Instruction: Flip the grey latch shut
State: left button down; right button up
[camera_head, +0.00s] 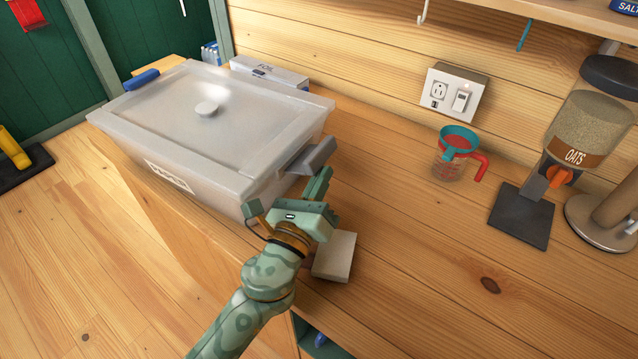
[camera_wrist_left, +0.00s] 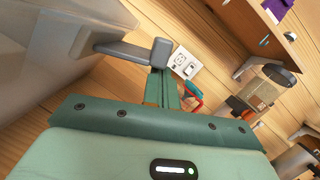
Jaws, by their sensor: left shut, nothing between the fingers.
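A translucent lidded bin (camera_head: 205,120) stands on the wooden counter, with its lid on. The grey latch (camera_head: 313,157) sticks outward from the bin's right end; it also shows in the left wrist view (camera_wrist_left: 128,50), ending in a thick grey tip. My left gripper (camera_head: 320,182) is shut and empty, close beside and below the latch in the head view. In the left wrist view the closed fingers (camera_wrist_left: 160,82) reach up to the latch's tip; I cannot tell whether they touch. A blue latch (camera_head: 141,79) sits at the bin's left end. My right gripper is not in view.
A pale block (camera_head: 335,257) lies on the counter (camera_head: 420,260) just right of my left wrist. A measuring cup (camera_head: 455,158) and an oats dispenser (camera_head: 575,150) stand farther right. A foil box (camera_head: 268,72) is behind the bin. Counter between block and cup is clear.

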aim_at(312, 160)
pick_arm(q)
jog(key=r+n+p, duration=0.1)
jog(key=n, duration=0.1)
jog(key=r+n+y+p, duration=0.1)
jog(key=n, duration=0.1)
jog(key=shift+w+a+r+n+y+p, duration=0.1)
jog(key=shift+a+r+n+y+p, duration=0.1)
jog(key=shift+r+n+y+p, duration=0.15)
jog(key=r+p, duration=0.1)
jog(key=a+p, duration=0.1)
jog(key=shift+w+r+p, duration=0.25)
jog(key=shift+r+p, duration=0.05)
jog(key=shift+r, duration=0.05)
jog(key=n+p, duration=0.1)
jog(key=n, duration=0.1)
jog(key=a+r+n+y+p, duration=0.1)
jog(key=shift+w+n+p, duration=0.25)
jog(key=shift+p, duration=0.05)
jog(key=shift+a+f, duration=0.1)
jog(key=shift+f, duration=0.1)
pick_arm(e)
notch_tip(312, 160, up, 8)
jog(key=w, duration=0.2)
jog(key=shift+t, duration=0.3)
